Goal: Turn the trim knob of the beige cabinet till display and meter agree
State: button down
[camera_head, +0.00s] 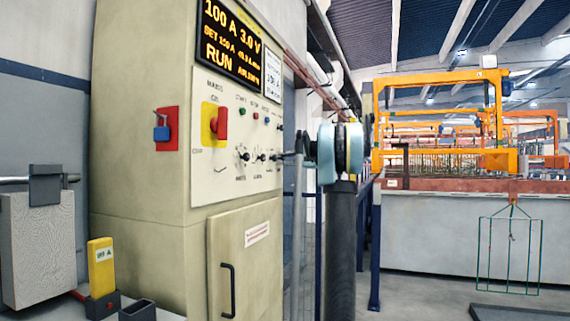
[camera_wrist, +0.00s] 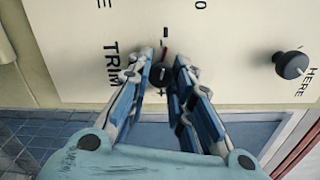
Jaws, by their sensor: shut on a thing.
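The beige cabinet (camera_head: 140,200) stands left of centre in the head view. Its amber display (camera_head: 231,40) reads 100 A, 3.0 V and RUN, with smaller lines including a SET value. A yellow meter (camera_head: 101,262) stands upright at the lower left; its small reading is too blurred to tell. My gripper (camera_head: 286,156) reaches the right edge of the control panel (camera_head: 215,175). In the wrist view, my gripper (camera_wrist: 164,66) is shut on the dark trim knob (camera_wrist: 161,77), one finger on either side. A red pointer mark shows above the knob, beside the word TRIM.
Other small knobs (camera_head: 243,154) sit left of my gripper. A black knob (camera_wrist: 292,65) shows at the right in the wrist view. A red switch (camera_head: 220,124) and a blue padlock (camera_head: 161,132) are on the cabinet. An orange-framed plating line (camera_head: 440,82) stands behind on the right.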

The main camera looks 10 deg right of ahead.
jog(key=shift+s+f+n, duration=0.1)
jog(key=shift+n, duration=0.4)
jog(key=c, duration=1.4)
grip_release()
jog(key=v, duration=1.2)
